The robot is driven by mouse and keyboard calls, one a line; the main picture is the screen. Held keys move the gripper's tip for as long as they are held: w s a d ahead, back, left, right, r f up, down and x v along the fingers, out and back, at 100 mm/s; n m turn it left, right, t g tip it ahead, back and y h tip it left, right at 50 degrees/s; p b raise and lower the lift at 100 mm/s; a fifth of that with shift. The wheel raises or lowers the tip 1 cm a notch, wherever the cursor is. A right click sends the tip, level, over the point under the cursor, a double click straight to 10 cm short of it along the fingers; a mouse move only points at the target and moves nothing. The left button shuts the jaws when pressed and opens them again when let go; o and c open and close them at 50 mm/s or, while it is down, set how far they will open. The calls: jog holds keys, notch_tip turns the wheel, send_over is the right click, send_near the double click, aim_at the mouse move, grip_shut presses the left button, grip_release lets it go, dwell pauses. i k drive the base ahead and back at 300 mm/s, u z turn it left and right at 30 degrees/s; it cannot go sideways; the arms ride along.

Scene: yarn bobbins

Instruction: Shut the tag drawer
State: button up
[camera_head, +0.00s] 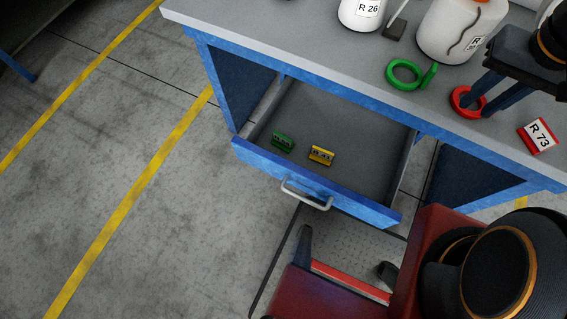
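The tag drawer (345,130) is pulled well out from the blue workbench. Its blue front (245,153) carries a pale bar handle (305,196). Inside lie a green tag (282,142) and a yellow tag (321,155), both near the front. My gripper (477,107) is over the bench top at the right, well apart from the handle. Its two dark blue fingers are spread, with a red ring (459,107) at their tips. I cannot tell whether they touch the ring.
On the grey bench top (300,50) are a green ring (404,74), a red R 73 tag (538,136), a white R 26 bobbin (361,12) and another white bobbin (455,30). The floor (190,220) left of the drawer is clear. My red base is below right, close to the drawer front.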

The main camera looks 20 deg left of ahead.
aim_at(372, 150)
jog(key=u, duration=1.75)
jog(key=k, duration=1)
jog(key=z, duration=1.05)
jog(key=i, duration=0.75)
jog(key=u, duration=1.65)
